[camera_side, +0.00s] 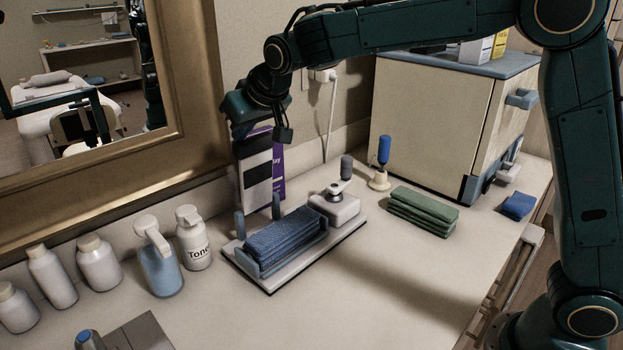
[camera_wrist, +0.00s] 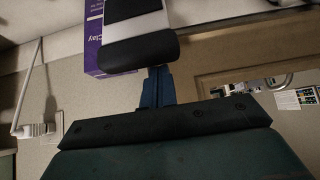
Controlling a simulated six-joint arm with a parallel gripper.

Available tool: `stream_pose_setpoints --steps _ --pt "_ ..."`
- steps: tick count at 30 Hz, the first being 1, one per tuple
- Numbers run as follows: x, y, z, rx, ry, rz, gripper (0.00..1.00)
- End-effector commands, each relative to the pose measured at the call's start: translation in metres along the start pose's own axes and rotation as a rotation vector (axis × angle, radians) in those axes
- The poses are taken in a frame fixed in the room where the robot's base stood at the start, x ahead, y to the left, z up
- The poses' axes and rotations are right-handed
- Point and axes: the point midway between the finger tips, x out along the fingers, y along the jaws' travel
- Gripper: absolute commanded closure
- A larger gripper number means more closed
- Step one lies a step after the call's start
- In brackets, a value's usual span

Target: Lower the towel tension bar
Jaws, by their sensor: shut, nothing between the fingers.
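A flat pale stand (camera_side: 262,280) on the counter holds a stack of folded blue towels (camera_side: 285,240) in a blue-edged holder. Two blue posts (camera_side: 240,224) rise at its back and left; I cannot clearly make out which part is the tension bar. A white block with a grey-topped knob (camera_side: 346,168) sits at the stand's right end. My gripper (camera_side: 240,131) is shut and empty, high above and behind the stand, apart from it. In the wrist view my blue fingers (camera_wrist: 157,88) are together; the stand and towels are not in that view.
A purple-sided box (camera_side: 278,172) stands behind the stand, close below my gripper; it also shows in the wrist view (camera_wrist: 93,35). White bottles (camera_side: 195,240) stand left, green towels (camera_side: 422,210) and a large cabinet (camera_side: 440,125) right.

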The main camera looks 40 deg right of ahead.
Motion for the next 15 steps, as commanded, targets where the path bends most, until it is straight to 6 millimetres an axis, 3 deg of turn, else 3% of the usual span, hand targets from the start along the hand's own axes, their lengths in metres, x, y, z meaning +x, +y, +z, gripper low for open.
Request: stream_pose_setpoints --steps 15 --pt "-0.024 -0.001 0.038 -0.004 0.027 -0.002 1.00"
